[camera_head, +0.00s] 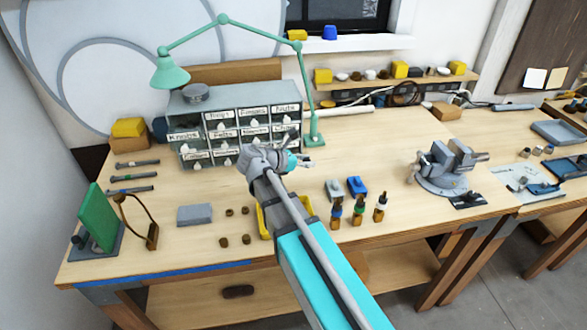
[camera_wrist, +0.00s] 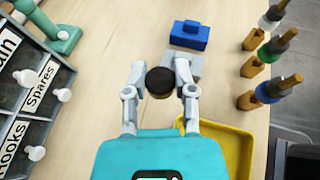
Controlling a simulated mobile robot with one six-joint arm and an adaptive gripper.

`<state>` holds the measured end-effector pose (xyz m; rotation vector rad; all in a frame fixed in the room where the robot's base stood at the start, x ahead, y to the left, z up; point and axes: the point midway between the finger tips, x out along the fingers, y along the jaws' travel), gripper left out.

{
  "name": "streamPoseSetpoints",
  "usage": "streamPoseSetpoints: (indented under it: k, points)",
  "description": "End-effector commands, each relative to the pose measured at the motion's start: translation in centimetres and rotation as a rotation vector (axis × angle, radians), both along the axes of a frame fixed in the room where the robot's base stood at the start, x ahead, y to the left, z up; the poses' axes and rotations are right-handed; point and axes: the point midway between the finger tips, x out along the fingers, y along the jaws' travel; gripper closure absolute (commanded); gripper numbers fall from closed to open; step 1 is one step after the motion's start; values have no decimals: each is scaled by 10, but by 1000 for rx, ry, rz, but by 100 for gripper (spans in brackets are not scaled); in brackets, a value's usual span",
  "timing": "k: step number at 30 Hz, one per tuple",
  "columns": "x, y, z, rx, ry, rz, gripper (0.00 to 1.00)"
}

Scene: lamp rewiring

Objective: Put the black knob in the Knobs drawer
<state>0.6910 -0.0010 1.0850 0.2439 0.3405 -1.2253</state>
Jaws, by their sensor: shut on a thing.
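A black knob (camera_wrist: 160,82) with a brownish rim sits between the fingertips of my gripper (camera_wrist: 160,76) in the wrist view. The fingers are shut on it and hold it above the bench. In the head view my gripper (camera_head: 304,152) is in front of the right side of the grey drawer cabinet (camera_head: 240,124); the knob cannot be made out there. The Knobs drawer (camera_head: 186,147) is at the cabinet's left, to the left of my gripper, and looks closed. The wrist view shows only cabinet drawers labelled Spares, Hooks and one partly cut-off label.
A green lamp (camera_head: 314,128) stands beside the cabinet. A yellow tray (camera_wrist: 240,148) lies below my gripper. Small brown knobs (camera_head: 230,212) lie on the bench at left.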

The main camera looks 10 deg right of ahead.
Motion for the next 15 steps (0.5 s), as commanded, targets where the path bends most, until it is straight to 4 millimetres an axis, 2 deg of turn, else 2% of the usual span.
streamPoseSetpoints:
  k: [11, 15]
  points:
    - [0, -4, 0, 0, 0, -6, 91]
    - [1, 1, 0, 0, 0, 12, 91]
